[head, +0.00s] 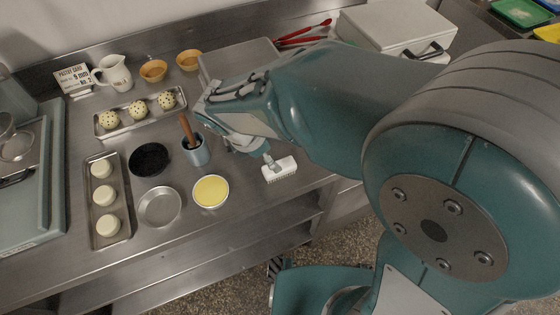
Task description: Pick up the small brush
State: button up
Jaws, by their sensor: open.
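A small white brush (280,170) with short bristles along its lower edge is on the steel counter, near the front edge. Its short handle end points up and left toward my gripper. My gripper (250,146) is open and hangs just above and left of the brush, close to the handle end. My arm covers part of the counter behind it. I cannot tell from this view whether a finger touches the brush.
A yellow-filled tin (211,191), an empty round tin (160,207) and a black disc (149,159) lie nearby. Dough trays (124,227) are further left. The counter's front edge is close to the brush.

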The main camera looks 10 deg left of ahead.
jog(key=shift+x, duration=3.2)
jog(key=shift+s+a, duration=0.15)
jog(key=shift+s, duration=0.05)
jog(key=c, duration=1.2)
